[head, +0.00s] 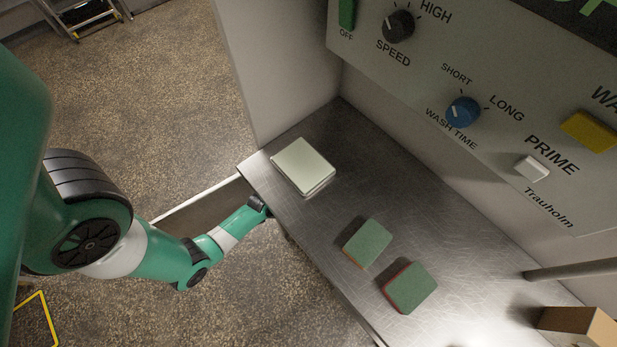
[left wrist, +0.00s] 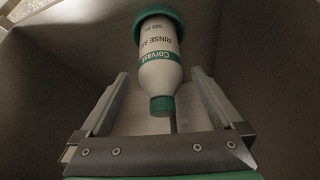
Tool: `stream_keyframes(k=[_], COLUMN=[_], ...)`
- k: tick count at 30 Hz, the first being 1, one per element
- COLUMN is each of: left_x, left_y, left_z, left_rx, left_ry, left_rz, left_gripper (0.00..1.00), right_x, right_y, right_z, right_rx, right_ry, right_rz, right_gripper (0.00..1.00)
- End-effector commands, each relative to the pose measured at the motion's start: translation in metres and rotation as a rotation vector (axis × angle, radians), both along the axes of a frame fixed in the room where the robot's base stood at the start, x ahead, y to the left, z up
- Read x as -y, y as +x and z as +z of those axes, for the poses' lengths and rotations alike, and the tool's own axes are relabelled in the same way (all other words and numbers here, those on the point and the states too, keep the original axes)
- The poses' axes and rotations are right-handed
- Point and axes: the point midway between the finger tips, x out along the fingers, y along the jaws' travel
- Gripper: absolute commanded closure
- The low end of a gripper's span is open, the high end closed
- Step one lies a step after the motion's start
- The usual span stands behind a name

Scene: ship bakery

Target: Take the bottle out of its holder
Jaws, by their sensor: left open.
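A white bottle (left wrist: 160,72) with a green label band reading "Corvass" and "RINSE AID" shows in the left wrist view. Its green cap (left wrist: 162,105) points toward my wrist, and a wide green band (left wrist: 160,18) is at its far end. I cannot tell whether that band is the bottle or its holder; no holder shows clearly. My left gripper (left wrist: 160,78) is open, one finger on each side of the bottle, with gaps visible. In the head view my left wrist reaches the steel counter's near edge; its fingertips and the bottle are hidden there. My right gripper is not in view.
The steel counter (head: 335,215) carries a pale square stack (head: 303,166), two green sponges (head: 367,242) (head: 410,286) and a brown box (head: 580,325). A control panel (head: 480,60) with knobs stands behind. In the left wrist view, grey walls flank the bottle.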

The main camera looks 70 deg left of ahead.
Motion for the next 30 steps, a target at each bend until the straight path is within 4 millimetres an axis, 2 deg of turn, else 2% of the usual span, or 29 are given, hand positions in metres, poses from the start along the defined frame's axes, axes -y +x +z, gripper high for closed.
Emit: stream_keyframes(k=[3, 6, 9, 13, 21, 23, 30], left_x=[-0.001, -0.003, -0.005, -0.008, -0.008, -0.008, -0.008], left_y=[0.002, 0.015, 0.023, 0.033, 0.036, 0.036, 0.036], left_z=[0.0, -0.001, -0.026, -0.042, -0.043, -0.043, -0.043], left_rx=[0.0, 0.001, -0.001, -0.001, -0.001, -0.001, -0.001], left_ry=[0.0, 0.002, -0.001, 0.0, -0.001, 0.0, 0.0], left_rz=[0.0, -0.003, -0.001, -0.001, 0.001, 0.0, 0.0], left_gripper=[0.0, 0.0, 0.0, 0.0, 0.0, 0.07, 0.5], right_x=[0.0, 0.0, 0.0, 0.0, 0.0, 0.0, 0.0], right_y=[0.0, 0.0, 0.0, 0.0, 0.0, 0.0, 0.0], right_z=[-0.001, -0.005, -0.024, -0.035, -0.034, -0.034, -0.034], right_rx=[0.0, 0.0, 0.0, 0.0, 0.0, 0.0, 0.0], right_ry=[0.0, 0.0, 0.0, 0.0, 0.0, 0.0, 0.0], right_rz=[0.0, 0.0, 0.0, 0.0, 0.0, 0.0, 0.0], right_gripper=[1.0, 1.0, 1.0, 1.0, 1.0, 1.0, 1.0])
